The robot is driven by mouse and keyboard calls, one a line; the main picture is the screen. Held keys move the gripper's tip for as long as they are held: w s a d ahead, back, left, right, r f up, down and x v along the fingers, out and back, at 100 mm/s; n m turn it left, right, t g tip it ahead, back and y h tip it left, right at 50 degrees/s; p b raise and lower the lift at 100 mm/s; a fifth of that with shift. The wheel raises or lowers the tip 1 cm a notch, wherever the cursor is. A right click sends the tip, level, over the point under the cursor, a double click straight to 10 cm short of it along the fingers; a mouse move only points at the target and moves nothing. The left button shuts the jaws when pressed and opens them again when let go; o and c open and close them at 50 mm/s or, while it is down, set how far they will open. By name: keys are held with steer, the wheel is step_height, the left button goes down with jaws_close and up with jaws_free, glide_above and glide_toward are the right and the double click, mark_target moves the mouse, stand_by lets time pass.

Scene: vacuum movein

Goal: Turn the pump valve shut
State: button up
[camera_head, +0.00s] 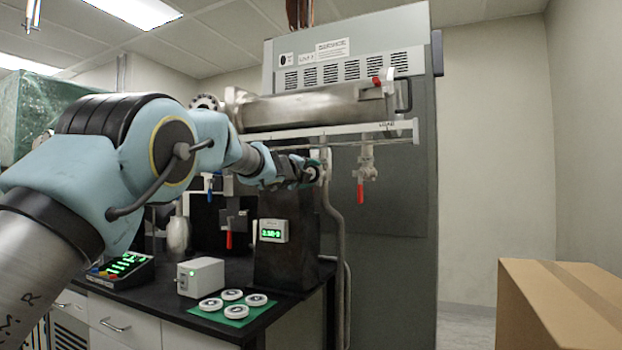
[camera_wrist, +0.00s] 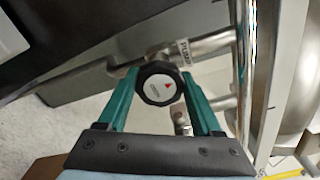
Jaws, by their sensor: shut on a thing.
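In the head view my gripper (camera_head: 316,172) is at the valve under the white rail (camera_head: 345,133), and the arm and gripper hide most of the knob there. The mark's meaning, open or closed, cannot be told.
A red-handled valve (camera_head: 361,188) hangs to the right of my gripper. A steel chamber (camera_head: 310,107) lies above the rail. Below is a black bench (camera_head: 262,318) with a green-lit gauge (camera_head: 272,232) above it. A cardboard box (camera_head: 560,305) stands at lower right.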

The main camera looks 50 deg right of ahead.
steer(key=shift+m, duration=0.8)
steer(key=o, duration=1.4)
steer(key=shift+c, duration=0.2)
steer(key=b+v, duration=0.6)
steer(key=v, duration=0.4)
steer(key=shift+a, duration=0.4)
